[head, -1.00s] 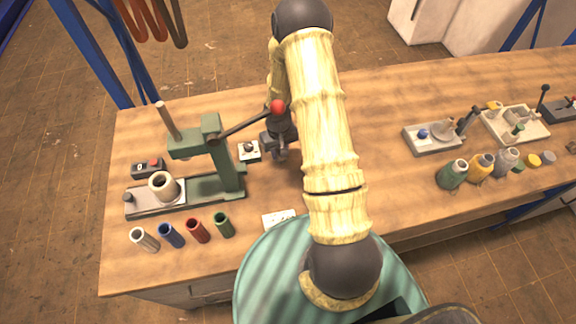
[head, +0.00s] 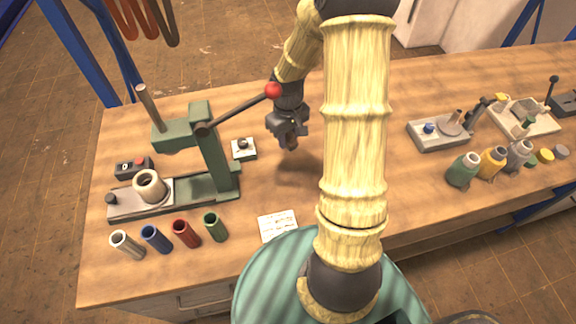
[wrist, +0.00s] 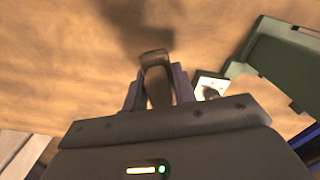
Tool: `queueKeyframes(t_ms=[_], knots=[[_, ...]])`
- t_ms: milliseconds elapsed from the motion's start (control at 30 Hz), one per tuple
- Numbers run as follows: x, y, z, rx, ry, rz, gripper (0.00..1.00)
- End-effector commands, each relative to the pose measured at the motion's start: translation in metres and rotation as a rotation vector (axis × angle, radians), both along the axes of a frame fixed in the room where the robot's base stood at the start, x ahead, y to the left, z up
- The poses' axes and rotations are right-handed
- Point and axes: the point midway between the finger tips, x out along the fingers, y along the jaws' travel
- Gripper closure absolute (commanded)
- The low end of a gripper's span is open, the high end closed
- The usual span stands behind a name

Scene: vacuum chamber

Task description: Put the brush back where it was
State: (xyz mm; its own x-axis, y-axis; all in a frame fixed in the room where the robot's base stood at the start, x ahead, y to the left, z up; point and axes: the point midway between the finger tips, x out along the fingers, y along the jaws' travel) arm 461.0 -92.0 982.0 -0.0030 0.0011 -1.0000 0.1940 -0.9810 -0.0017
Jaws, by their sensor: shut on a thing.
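My gripper (head: 289,137) is above the bench, right of the green press, with its fingers pointing down. In the wrist view my gripper (wrist: 157,90) is shut on a narrow brown piece with a rounded end (wrist: 156,76), which I take to be the brush. Only its end shows between the fingers. In the head view it is too small and dark to tell apart from the fingers. It looks clear of the wooden top, with a shadow beside it.
The green press (head: 210,150) with its red-knobbed lever stands close on the left. Several coloured tubes (head: 185,233) and a white card (head: 278,225) lie in front. Bottles (head: 463,170) and fixtures stand right.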

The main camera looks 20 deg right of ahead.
Motion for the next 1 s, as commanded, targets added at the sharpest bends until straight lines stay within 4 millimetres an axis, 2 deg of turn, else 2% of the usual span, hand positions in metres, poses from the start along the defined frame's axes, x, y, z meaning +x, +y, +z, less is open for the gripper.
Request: queueKeyframes(t_ms=[233,500,600,900,1000], knots=[[0.0,0.001,-0.005,0.0,0.002,0.002,0.98],[-0.001,-0.001,-0.051,0.001,0.004,-0.004,0.98],[0.0,-0.002,-0.061,0.0,0.001,-0.004,0.98],[0.0,-0.001,-0.063,-0.001,-0.001,-0.005,0.98],[0.0,-0.001,-0.069,0.0,0.002,-0.004,0.98]])
